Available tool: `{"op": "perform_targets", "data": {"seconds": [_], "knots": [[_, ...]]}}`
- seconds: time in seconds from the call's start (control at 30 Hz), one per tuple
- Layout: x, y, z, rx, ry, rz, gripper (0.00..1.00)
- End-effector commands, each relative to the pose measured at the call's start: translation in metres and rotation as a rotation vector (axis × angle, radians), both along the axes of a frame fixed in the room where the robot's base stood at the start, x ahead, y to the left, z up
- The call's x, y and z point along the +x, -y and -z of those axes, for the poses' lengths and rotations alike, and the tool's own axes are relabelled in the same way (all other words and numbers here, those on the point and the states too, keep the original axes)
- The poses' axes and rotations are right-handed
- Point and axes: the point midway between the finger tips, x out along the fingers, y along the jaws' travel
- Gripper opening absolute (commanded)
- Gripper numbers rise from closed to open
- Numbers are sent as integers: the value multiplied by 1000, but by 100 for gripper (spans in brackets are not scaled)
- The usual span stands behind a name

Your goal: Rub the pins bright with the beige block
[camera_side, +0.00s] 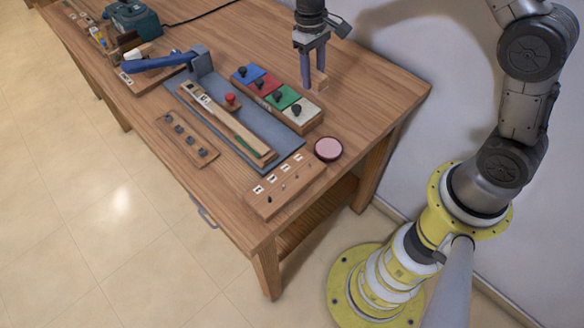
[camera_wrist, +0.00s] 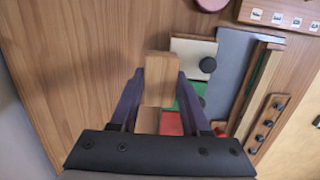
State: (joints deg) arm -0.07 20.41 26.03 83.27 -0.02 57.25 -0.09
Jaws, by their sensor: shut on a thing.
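My gripper (camera_side: 313,76) is shut on the beige block (camera_side: 320,81), above the table behind the row of coloured pads. In the wrist view the block (camera_wrist: 161,72) sits between the two dark fingers and sticks out past their tips. A wooden strip (camera_side: 264,205) at the table's near corner carries a row of small pins (camera_side: 283,187) beside white picture labels. The pins look dark at one end and paler at the other, but are too small to judge well. The strip (camera_wrist: 285,18) also shows at the top right in the wrist view. The block is well apart from the pins.
A pink round disc (camera_side: 328,149) lies beside the pin strip. A wooden holder (camera_side: 311,124) has blue, red, green and white pads with dark knobs. A grey mat (camera_side: 222,119) bears a long wooden piece.

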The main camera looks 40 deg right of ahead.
Motion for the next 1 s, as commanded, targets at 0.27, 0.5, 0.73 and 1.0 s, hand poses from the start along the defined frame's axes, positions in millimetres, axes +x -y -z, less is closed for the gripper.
{"op": "perform_targets", "data": {"seconds": [0.27, 0.5, 0.73, 1.0], "knots": [[-15, -59, -7, 1, 6, -313, 0], [-60, -149, -16, 2, 10, -878, 0], [-108, -207, -23, 1, 6, -1335, 0], [-135, -231, -24, 1, 0, -1562, 0]]}}
